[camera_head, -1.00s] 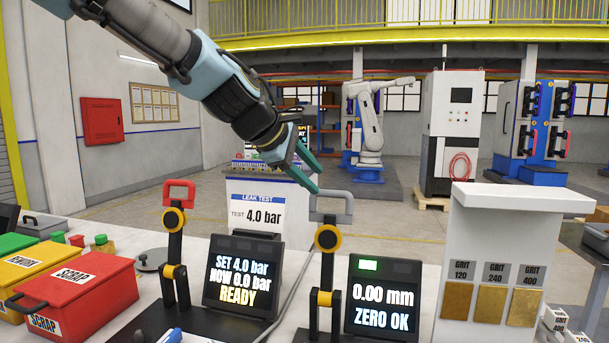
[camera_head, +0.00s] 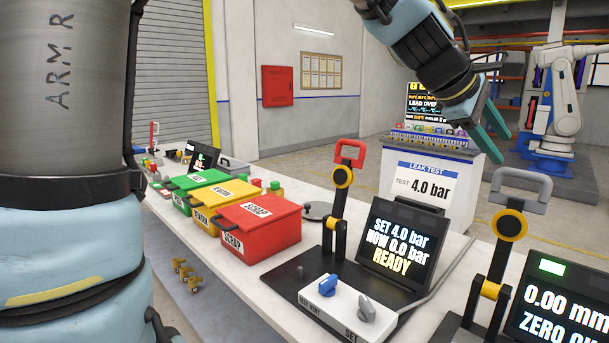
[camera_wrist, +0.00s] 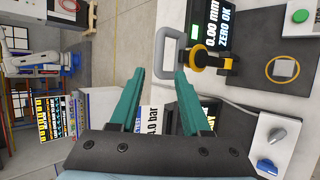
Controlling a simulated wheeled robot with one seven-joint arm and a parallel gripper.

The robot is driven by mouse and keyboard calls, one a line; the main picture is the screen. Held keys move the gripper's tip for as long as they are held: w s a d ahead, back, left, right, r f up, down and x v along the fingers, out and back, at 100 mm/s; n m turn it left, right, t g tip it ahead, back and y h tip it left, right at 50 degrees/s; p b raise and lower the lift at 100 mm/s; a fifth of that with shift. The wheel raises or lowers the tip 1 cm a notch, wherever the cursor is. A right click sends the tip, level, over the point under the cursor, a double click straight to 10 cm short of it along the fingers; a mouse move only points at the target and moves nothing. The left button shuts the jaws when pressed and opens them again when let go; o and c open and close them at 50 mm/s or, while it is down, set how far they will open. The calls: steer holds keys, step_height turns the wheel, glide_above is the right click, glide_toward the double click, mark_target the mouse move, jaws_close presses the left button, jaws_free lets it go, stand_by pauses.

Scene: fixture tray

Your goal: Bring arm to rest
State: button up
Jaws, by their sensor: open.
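My gripper (camera_head: 490,130) is up in the air at the upper right of the head view, past the far edge of the workbench, with its green fingers pointing down to the right. In the wrist view my gripper (camera_wrist: 157,95) shows two green fingers spread apart with nothing between them. The grey-handled clamp (camera_head: 509,225) stands right of the red-handled clamp (camera_head: 342,190). In the wrist view the grey handle (camera_wrist: 167,52) shows beyond the fingers; I cannot tell how near it is.
The leak-test display (camera_head: 400,250) reads "SET 4.0 bar, NOW 0.0 bar, READY". Another display (camera_head: 560,310) reads "0.00 mm, ZERO OK". Red (camera_head: 262,225), yellow and green bins stand on the bench (camera_head: 215,255) at left. A vent/set knob box (camera_head: 345,308) is in front.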

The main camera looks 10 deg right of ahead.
steer(key=w+a+f+m+t+y, duration=0.1)
steer(key=w+a+f+y, duration=0.1)
steer(key=w+a+f, duration=0.4)
steer(key=w+a+f+m+y, duration=0.1)
steer(key=w+a+f, duration=0.25)
steer(key=a, duration=0.55)
steer(key=w+a+f+t+y, duration=0.1)
steer(key=w+a+f+y, duration=0.1)
steer(key=w+a+f, duration=0.4)
steer(key=s+a+f+m+y, duration=0.1)
steer(key=s+a+f, duration=0.1)
steer(key=a, duration=0.7)
steer(key=s+a+f+m+y, duration=0.1)
steer(key=a+f, duration=0.3)
steer(key=a, duration=0.5)
steer(key=s+a+f+m+g+y, duration=0.1)
steer(key=s+a+f+y, duration=0.1)
steer(key=a, duration=0.7)
steer(key=shift+s+a+f+m+y, duration=0.35)
steer(key=shift+s+f+m+y, duration=0.05)
steer(key=shift+s+f, duration=0.5)
steer(key=shift+d+r, duration=0.1)
